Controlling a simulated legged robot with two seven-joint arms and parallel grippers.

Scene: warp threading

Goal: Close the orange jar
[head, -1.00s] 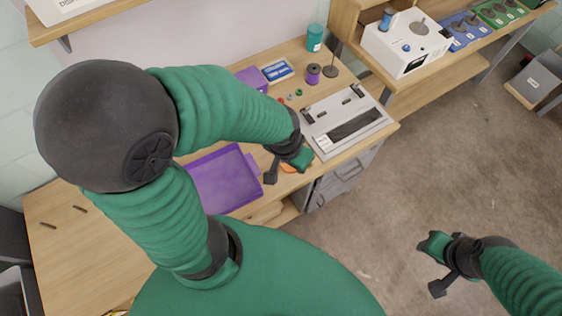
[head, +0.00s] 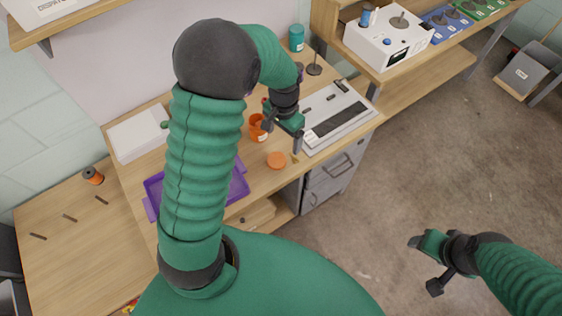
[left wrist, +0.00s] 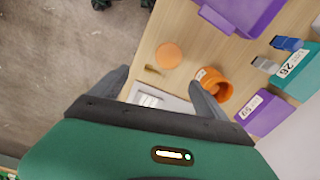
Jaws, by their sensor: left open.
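The orange jar (head: 257,132) with a white label stands open on the wooden bench. In the left wrist view the jar (left wrist: 217,87) shows its open mouth, right of my far finger. A round orange lid (head: 276,160) lies flat on the bench, apart from the jar and nearer the front edge; it also shows in the left wrist view (left wrist: 169,55). My left gripper (head: 283,136) is open and empty above the bench, one finger overlapping the jar in the picture. It also shows in the left wrist view (left wrist: 158,92). My right gripper (head: 425,266) is open and empty over the floor.
A grey-white device (head: 338,118) sits right of the jar. A purple tray (head: 238,187) lies left. A small brass-coloured piece (left wrist: 152,69) lies by the lid. A purple box (left wrist: 262,112) and a teal container (left wrist: 300,78) stand beyond the jar.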

